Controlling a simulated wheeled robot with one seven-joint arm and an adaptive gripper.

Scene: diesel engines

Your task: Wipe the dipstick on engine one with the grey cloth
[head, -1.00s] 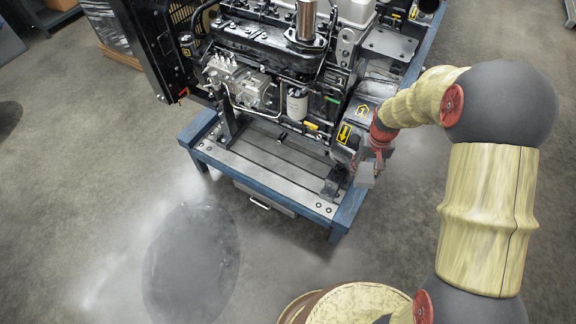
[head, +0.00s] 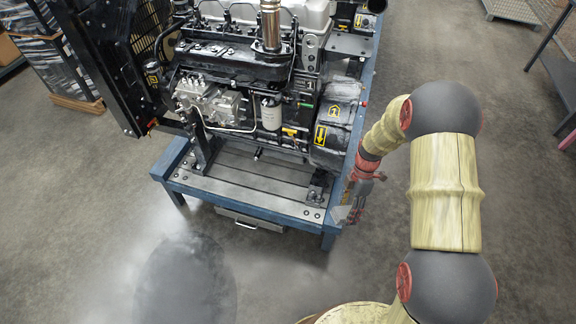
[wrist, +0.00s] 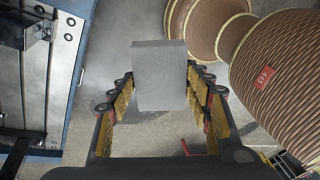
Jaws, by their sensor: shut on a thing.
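Engine one (head: 240,70) stands on a blue-edged stand and bears a yellow hexagon mark with a 1 (head: 334,110). A small yellow piece (head: 290,131) and a green one (head: 305,104) show low on its near side; I cannot tell whether either is the dipstick. My gripper (head: 348,207) is low beside the stand's right front corner, apart from the engine. In the wrist view my gripper (wrist: 160,100) is shut on the grey cloth (wrist: 160,75), a flat grey piece held upright between the fingers. The cloth also shows faintly in the head view (head: 340,214).
The blue stand (head: 258,212) has a drawer with a handle below its front edge. A black radiator frame (head: 95,60) rises at the engine's left. A dark table (head: 556,66) stands at far right. Open concrete floor lies in front and between stand and table.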

